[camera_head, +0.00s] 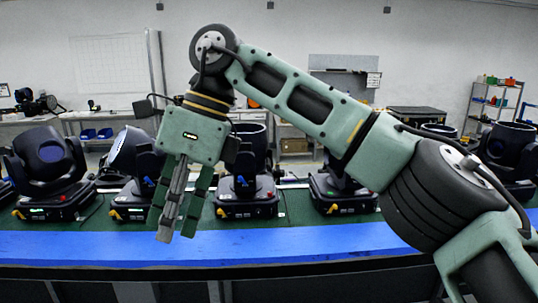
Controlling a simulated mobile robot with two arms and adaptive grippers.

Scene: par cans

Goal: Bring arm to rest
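My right arm comes in from the right and arches over the bench. Its green and black gripper (179,224) points down at left of centre, in front of the row of par cans. Behind the gripper are a par can (136,165) on the left and another par can (247,195) on the right. A further par can (48,170) stands at far left. My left gripper is not in view.
The green bench top (295,207) has a blue front edge (290,246). Another par can (343,195) stands behind my arm, and more stand at right (510,155). A shelf rack (490,108) and a whiteboard (112,72) are at the back.

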